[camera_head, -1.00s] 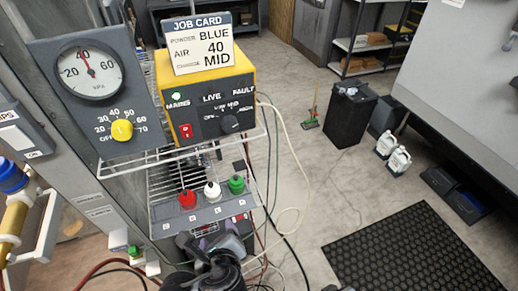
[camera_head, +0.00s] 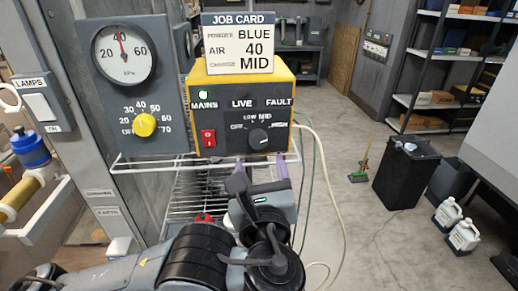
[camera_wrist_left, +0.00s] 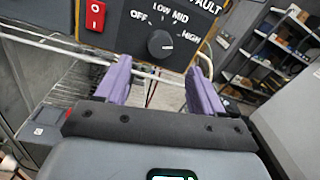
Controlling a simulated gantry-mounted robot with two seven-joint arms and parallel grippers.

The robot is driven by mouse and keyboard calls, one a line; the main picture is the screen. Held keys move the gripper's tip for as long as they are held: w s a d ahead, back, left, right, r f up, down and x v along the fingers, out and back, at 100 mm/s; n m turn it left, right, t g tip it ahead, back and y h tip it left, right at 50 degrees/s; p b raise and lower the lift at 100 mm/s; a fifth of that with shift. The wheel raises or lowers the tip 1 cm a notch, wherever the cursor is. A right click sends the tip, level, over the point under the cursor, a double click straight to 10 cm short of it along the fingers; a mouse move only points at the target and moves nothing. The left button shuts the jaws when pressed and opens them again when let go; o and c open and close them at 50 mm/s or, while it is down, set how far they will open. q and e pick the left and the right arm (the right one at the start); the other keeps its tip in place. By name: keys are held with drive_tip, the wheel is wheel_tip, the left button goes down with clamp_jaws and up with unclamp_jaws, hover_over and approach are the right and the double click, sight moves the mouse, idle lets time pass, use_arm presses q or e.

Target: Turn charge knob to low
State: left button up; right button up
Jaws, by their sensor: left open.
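The charge knob (camera_head: 258,139) is a round dark knob on the black front panel of the yellow powder unit (camera_head: 243,80), with OFF, LOW, MID and HIGH marked around it. In the left wrist view the knob (camera_wrist_left: 160,43) sits beyond the fingertips, between the lines of the fingers, not touched. My right gripper is not in view.
A job card (camera_head: 239,42) on the unit reads charge MID. A red switch (camera_head: 208,138) is left of the knob. A yellow air knob (camera_head: 144,125) sits under the gauge (camera_head: 123,54). A wire shelf (camera_head: 135,166) runs below the unit. Cables hang at right.

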sight(259, 143)
use_arm(q)
drive_tip(key=w, duration=0.8)
drive_tip(key=shift+w+a+b, duration=0.1)
drive_tip(key=shift+a+b, duration=0.1)
drive_tip(key=shift+b, duration=0.15)
drive_tip(key=c, duration=1.1)
drive_tip(key=shift+o, duration=0.2)
drive_tip(key=shift+f+n+b, duration=0.15)
drive_tip(key=shift+n+b, duration=0.15)
drive_tip(key=shift+b, duration=0.35)
drive_tip(key=n+b, duration=0.6)
drive_tip(key=b, duration=0.1)
drive_tip(key=n+b, duration=0.6)
drive_tip(key=b, duration=0.2)
drive_tip(key=shift+d+f+t+y, duration=0.1)
drive_tip(key=shift+f+t+y, duration=0.1)
drive_tip(key=shift+t+y, duration=0.1)
drive_tip(key=n+b, duration=0.3)
drive_tip(key=n, duration=0.1)
drive_tip(key=shift+r+n, duration=0.15)
drive_tip(key=shift+n, duration=0.15)
drive_tip(key=shift+n+y+b, duration=0.4)
drive_tip(key=shift+n+b, duration=0.15)
drive_tip(key=shift+n, duration=0.05)
drive_tip(key=shift+r, duration=0.1)
